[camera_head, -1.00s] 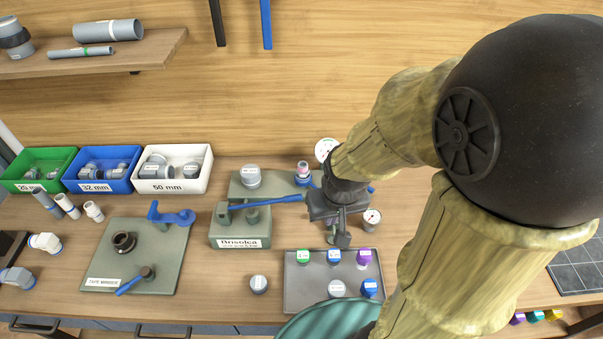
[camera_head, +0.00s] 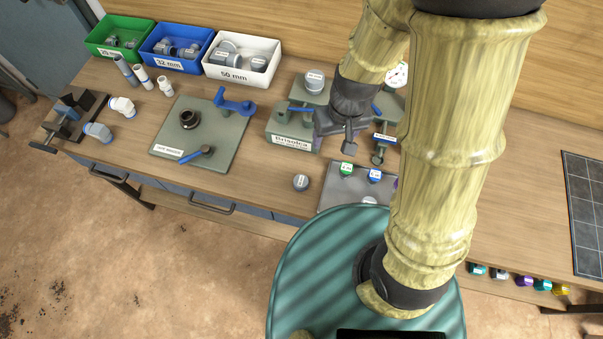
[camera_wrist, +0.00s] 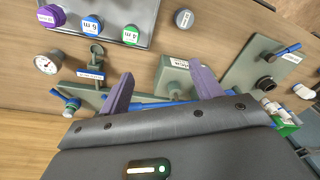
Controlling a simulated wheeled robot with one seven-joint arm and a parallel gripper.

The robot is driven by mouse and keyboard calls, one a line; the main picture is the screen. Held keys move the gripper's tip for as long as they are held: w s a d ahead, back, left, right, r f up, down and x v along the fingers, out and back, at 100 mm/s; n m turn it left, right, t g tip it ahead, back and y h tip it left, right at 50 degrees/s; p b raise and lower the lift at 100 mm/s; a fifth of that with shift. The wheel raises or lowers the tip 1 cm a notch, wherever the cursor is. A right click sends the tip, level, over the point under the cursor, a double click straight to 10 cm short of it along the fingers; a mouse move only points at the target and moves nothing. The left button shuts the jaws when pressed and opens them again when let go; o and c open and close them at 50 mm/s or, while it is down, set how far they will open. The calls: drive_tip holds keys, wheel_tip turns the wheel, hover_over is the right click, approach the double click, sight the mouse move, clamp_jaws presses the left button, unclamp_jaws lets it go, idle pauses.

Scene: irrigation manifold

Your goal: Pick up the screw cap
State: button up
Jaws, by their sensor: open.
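A grey cap (camera_head: 301,182) stands alone on the wooden bench, left of the grey tray; it also shows in the wrist view (camera_wrist: 184,18). Another grey capped part (camera_head: 314,80) sits on the green plate at the back. I cannot tell from the pictures which is the screw cap. My gripper (camera_head: 364,148) is open and empty, over the bench behind the tray and to the right of the lone grey cap. Its two fingers also show in the wrist view (camera_wrist: 162,75), apart from the caps. My arm hides part of the tray.
The grey tray (camera_head: 328,196) holds a green cap (camera_head: 347,168) and a blue cap (camera_head: 375,175); the wrist view adds a purple cap (camera_wrist: 50,15). A labelled green block (camera_head: 291,141) with a blue-handled valve stands left of my gripper. Bare bench surrounds the lone cap.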

drive_tip(key=s+a+f+n+h+p, duration=0.1)
drive_tip(key=s+a+f+n+p, duration=0.1)
drive_tip(key=a, duration=0.5)
drive_tip(key=shift+a+n+g+p, duration=0.25)
drive_tip(key=shift+n+g+p, duration=0.25)
drive_tip(key=shift+p, duration=0.55)
drive_tip(key=shift+s, duration=0.1)
drive_tip(key=b, duration=0.5)
hover_over(300, 180)
wheel_tip(300, 180, down, 12)
drive_tip(key=shift+d+r, duration=0.1)
drive_tip(key=shift+f, duration=0.25)
drive_tip(key=shift+f+b, duration=1.05)
drive_tip(key=shift+f, duration=1.5)
